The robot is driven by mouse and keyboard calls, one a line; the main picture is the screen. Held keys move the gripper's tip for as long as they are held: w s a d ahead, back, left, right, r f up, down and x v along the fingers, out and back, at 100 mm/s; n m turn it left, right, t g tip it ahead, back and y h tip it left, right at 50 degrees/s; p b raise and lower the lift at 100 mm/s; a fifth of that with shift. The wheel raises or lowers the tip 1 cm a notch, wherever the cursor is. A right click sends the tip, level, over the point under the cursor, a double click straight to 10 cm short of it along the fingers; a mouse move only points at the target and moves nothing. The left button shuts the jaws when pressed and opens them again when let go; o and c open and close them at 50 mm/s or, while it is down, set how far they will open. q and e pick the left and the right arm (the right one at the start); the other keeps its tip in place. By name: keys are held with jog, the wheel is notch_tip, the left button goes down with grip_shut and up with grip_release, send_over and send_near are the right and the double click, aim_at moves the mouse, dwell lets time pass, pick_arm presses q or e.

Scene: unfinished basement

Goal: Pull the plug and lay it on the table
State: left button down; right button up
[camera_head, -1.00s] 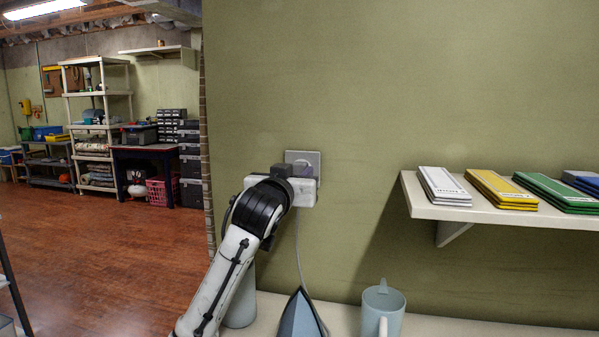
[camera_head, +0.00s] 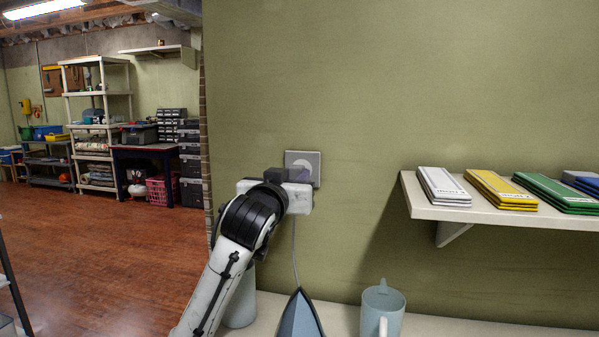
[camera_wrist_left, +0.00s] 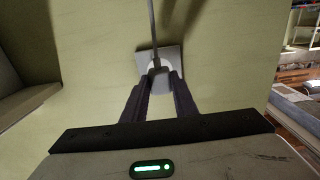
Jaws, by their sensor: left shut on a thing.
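The white wall outlet (camera_head: 314,163) is on the green wall, its round socket partly showing above my left gripper (camera_head: 302,180). In the left wrist view the outlet plate (camera_wrist_left: 172,58) lies beyond the fingertips. My left gripper (camera_wrist_left: 161,77) is shut on the plug (camera_wrist_left: 155,68), a small pale piece between the fingertips. The head view hides the plug behind the gripper. Its grey cord (camera_head: 294,250) hangs down to the blue-grey iron (camera_head: 299,319) on the pale table (camera_head: 450,327). My right gripper is not in view.
A light blue mug (camera_head: 383,310) stands right of the iron, and a pale cylinder (camera_head: 241,308) stands behind my left arm. A wall shelf (camera_head: 430,205) with coloured stacks juts out at right. Table right of the mug looks clear.

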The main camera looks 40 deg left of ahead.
pick_arm(q)
jog(key=shift+v, duration=1.35)
